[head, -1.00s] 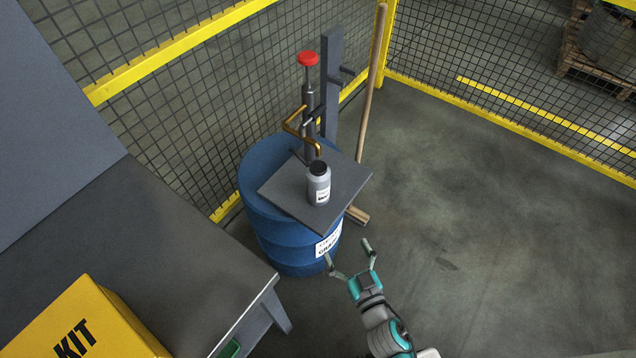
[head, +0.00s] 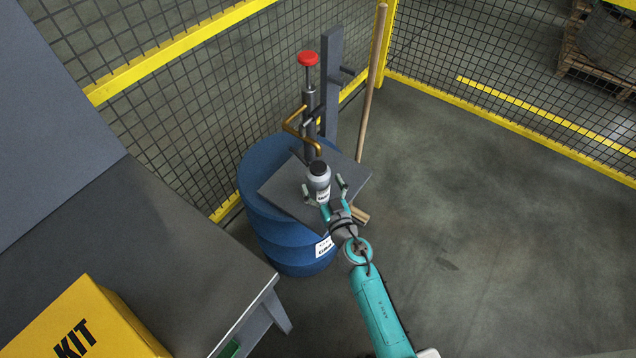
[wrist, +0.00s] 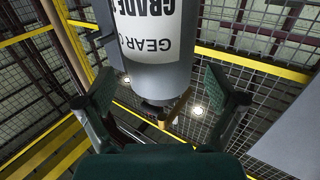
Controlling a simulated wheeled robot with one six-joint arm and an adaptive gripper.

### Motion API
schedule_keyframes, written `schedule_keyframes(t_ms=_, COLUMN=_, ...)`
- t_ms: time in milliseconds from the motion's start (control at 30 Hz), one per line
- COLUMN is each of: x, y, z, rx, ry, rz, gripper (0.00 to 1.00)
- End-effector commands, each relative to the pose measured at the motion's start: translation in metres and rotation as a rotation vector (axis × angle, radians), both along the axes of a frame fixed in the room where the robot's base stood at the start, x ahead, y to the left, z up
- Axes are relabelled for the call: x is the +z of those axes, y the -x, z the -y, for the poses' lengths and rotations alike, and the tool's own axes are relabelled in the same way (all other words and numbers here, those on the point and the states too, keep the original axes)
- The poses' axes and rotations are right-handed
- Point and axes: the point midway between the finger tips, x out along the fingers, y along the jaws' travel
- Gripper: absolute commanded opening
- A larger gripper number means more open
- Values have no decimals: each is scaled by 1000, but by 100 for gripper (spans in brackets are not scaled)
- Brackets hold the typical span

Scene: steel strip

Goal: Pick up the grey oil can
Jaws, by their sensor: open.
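The grey oil can (head: 319,180) has a black cap and a white label. It stands upright on a dark square plate (head: 283,190) on top of a blue drum (head: 275,235). My gripper (head: 324,186) is open at the near side of the can, with one finger to its left and one to its right. In the wrist view the can (wrist: 155,75) appears upside down, between the open fingers of my gripper (wrist: 160,90). I see no finger pressed on it. The near lower part of the can is partly hidden by my gripper in the head view.
A red-topped pump (head: 308,95) with a brass pipe (head: 297,122) stands just behind the can. A wooden pole (head: 372,85) and a grey post (head: 331,90) rise behind it. A workbench (head: 150,235) with a yellow kit box (head: 85,325) is at left. Open floor lies right.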

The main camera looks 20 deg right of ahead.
Motion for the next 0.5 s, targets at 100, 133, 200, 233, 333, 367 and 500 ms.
schedule_keyframes(t_ms=100, x=1, y=-6, z=0, rx=0, ry=1, rz=1, gripper=94)
schedule_keyframes(t_ms=133, x=1, y=-8, z=0, rx=0, ry=0, rz=1, gripper=94)
schedule_keyframes(t_ms=200, x=0, y=-14, z=0, rx=0, ry=0, rz=1, gripper=94)
schedule_keyframes(t_ms=233, x=0, y=-17, z=-1, rx=0, ry=0, rz=1, gripper=94)
schedule_keyframes(t_ms=333, x=0, y=-32, z=-1, rx=0, ry=-1, rz=1, gripper=94)
schedule_keyframes(t_ms=367, x=1, y=-36, z=-1, rx=0, ry=0, rz=2, gripper=94)
schedule_keyframes(t_ms=500, x=0, y=-51, z=-2, rx=0, ry=0, rz=1, gripper=94)
